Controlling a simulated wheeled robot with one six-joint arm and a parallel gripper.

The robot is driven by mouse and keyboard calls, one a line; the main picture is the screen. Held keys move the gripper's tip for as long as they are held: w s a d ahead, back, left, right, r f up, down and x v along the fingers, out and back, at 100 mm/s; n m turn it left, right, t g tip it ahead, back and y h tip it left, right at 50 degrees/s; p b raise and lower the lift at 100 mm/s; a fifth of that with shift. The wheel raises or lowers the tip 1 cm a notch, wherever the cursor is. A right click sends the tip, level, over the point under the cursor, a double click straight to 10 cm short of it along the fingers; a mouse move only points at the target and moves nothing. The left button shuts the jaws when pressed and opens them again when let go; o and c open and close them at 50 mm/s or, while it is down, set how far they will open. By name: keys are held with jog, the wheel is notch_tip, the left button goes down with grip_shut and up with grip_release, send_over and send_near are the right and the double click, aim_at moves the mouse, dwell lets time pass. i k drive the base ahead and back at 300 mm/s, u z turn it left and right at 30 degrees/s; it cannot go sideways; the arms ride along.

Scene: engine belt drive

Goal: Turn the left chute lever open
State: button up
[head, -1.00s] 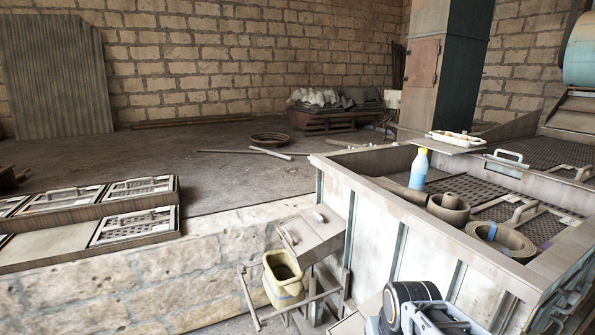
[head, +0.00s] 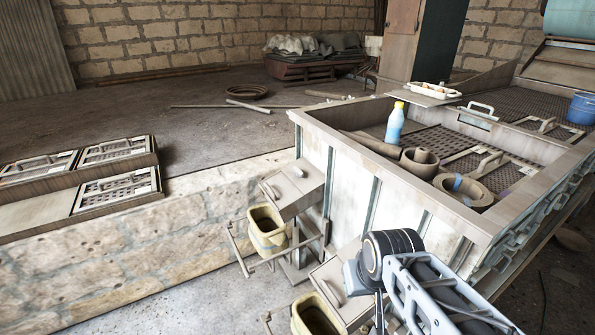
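The left chute (head: 294,194) is a sloped grey box on the front wall of the big bin. A small pale lever (head: 298,172) lies on its upper face; its exact turn is too small to tell. A yellow sack or bucket (head: 266,240) hangs open on a frame below the chute mouth. My arm (head: 395,250) shows at the lower right, in front of the bin and to the right of the left chute. Its fingertips are not visible, so I cannot see whether the gripper is open or shut. Nothing of my arm touches the left chute.
A second chute (head: 340,292) with a similar lever stands nearer, beside my arm, above another yellow container (head: 315,316). A low stone wall (head: 130,250) runs left. Floor between is clear.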

aim_at(299, 174)
jog(key=u, duration=0.4)
jog(key=k, duration=1.05)
jog(key=u, duration=1.15)
jog(key=i, duration=1.95)
jog(key=z, duration=0.65)
jog(key=i, duration=1.05)
jog(key=z, duration=1.45)
jog(key=i, duration=0.6)
jog(key=z, duration=0.5)
